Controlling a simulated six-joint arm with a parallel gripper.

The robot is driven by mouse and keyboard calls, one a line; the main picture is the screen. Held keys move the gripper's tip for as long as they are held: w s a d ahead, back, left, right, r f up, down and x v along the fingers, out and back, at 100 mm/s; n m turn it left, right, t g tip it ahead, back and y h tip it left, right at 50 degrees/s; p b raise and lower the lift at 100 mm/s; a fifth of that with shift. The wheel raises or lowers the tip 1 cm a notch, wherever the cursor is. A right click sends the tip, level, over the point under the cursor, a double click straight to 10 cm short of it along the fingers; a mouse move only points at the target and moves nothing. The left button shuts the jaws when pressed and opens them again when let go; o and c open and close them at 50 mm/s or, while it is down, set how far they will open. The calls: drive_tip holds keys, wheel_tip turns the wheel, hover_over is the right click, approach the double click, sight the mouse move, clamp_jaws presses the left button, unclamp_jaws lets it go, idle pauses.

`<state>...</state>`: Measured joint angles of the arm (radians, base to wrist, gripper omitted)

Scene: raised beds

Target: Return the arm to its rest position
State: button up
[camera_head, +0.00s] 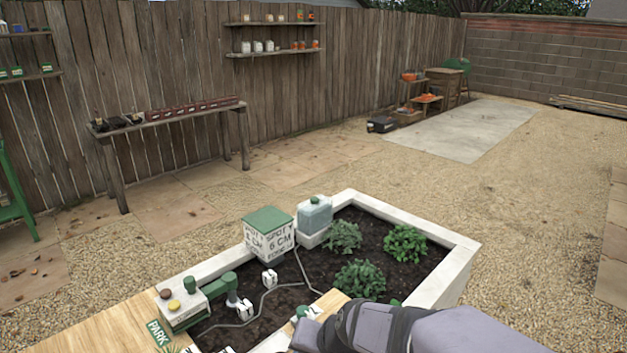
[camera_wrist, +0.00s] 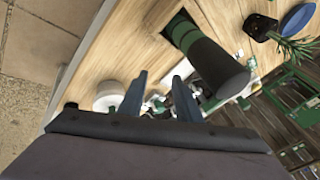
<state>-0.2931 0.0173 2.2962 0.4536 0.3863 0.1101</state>
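My arm (camera_head: 420,328) enters the head view at the bottom right, over the near edge of the raised bed. My gripper is not clearly visible there. In the wrist view my gripper (camera_wrist: 160,92) shows two dark blue-grey fingers standing apart, with nothing held between them. Beyond the fingers is a wooden worktop (camera_wrist: 125,45), seen tilted. A black cylinder with green bands (camera_wrist: 215,65) rises from the worktop close to the right finger.
The white-walled raised bed (camera_head: 455,270) holds soil, leafy plants, a grey line and white clips. A lettered box with a green lid (camera_head: 269,233) and a pale tank (camera_head: 314,213) stand at its back edge. A white box with knobs (camera_head: 183,307) stands left. Open gravel (camera_head: 540,200) lies right.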

drive_tip(key=s+d+f+n+g+h+b, duration=0.1)
drive_tip(key=s+d+f+g+h+b, duration=0.1)
drive_tip(key=s+d+f, duration=0.45)
drive_tip(key=s+d+f+n+g+h+b, duration=0.1)
drive_tip(key=s+d+f+g+h, duration=0.15)
drive_tip(key=s+d, duration=0.7)
wheel_tip(320, 180, up, 12)
drive_tip(key=y+p, duration=0.1)
drive_tip(key=p, duration=1.1)
drive_tip(key=shift+w+a+r, duration=0.2)
drive_tip(key=shift+w+a, duration=0.05)
drive_tip(key=shift+w, duration=0.15)
